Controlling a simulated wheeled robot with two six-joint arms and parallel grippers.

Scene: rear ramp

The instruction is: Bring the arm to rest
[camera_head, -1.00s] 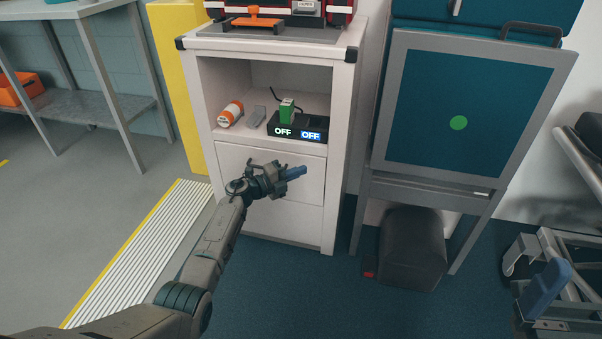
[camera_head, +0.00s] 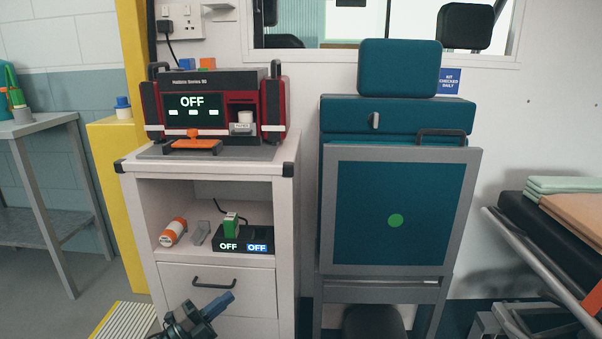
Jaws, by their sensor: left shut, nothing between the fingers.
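My left gripper (camera_head: 208,308) is at the bottom of the head view, in front of the lower part of the white cabinet (camera_head: 285,240). Its fingers are shut with nothing between them and point up and to the right. It appears just below the dark handle (camera_head: 214,284) of the cabinet drawer (camera_head: 175,279). Most of my left arm is below the picture edge. My right gripper is not in view.
A red and black device (camera_head: 272,105) reading OFF stands on the cabinet. The shelf holds an orange-and-white bottle (camera_head: 173,232) and a black box (camera_head: 262,259) with OFF labels. A folded seat (camera_head: 393,213) stands right; a stretcher (camera_head: 545,235) is far right.

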